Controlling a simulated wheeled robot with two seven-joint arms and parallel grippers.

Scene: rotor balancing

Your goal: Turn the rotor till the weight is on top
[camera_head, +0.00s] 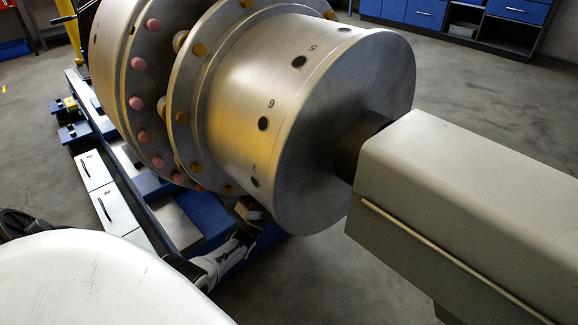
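The rotor (235,110) is a large bare-metal cylinder lying on its side. Dark holes run around its near end, with numbers beside them; I read 5 and 6, and a partly legible one lower down that may be 7. Brass-coloured bolts ring one flange, and pink-topped bolts ring the flange (128,100) behind it. I cannot make out a weight on the visible side. My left arm reaches in from the lower left, and its gripper (250,211) is low by the rotor's underside, partly hidden; contact and finger opening cannot be told. My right gripper is not in view.
A beige housing (470,190) stands at the right, joined to the rotor's end face by a dark shaft (357,145). A blue machine bed (195,222) with white drawer fronts (105,190) lies below left. Blue cabinets (425,12) stand far back. The floor at upper right is clear.

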